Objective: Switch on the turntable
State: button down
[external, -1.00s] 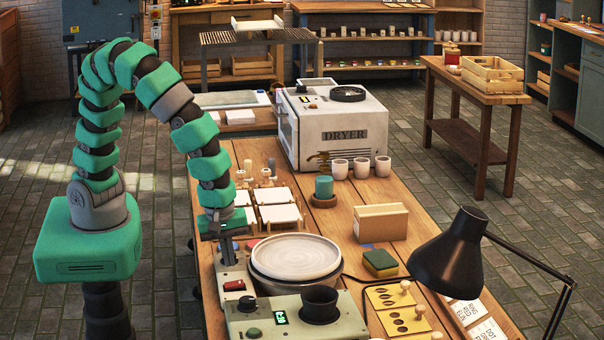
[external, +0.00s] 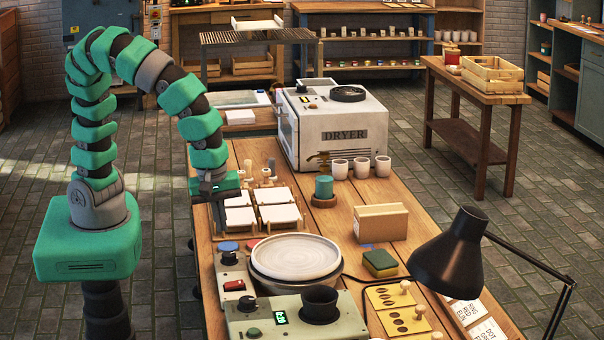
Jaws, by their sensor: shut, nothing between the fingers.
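The turntable is a round pale disc (external: 296,256) with a dark-edged base, at the front of the wooden table. Beside its left edge is a light grey control box (external: 236,270) with a dark knob (external: 229,258) and a red rocker switch (external: 234,285). I cannot tell the switch's position or whether the disc spins. My gripper (external: 218,222) is shut and empty. It points down above the table's left edge, behind and left of the control box, apart from the switch and knob. Its fingertips are small and dark here.
A second box with a green display (external: 281,317) and black cup (external: 320,303) stands in front of the turntable. A sponge (external: 380,262) and black lamp (external: 455,250) are on the right. The dryer (external: 332,130) stands farther back.

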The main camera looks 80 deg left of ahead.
jog(key=shift+w, duration=0.65)
jog(key=shift+f, duration=0.1)
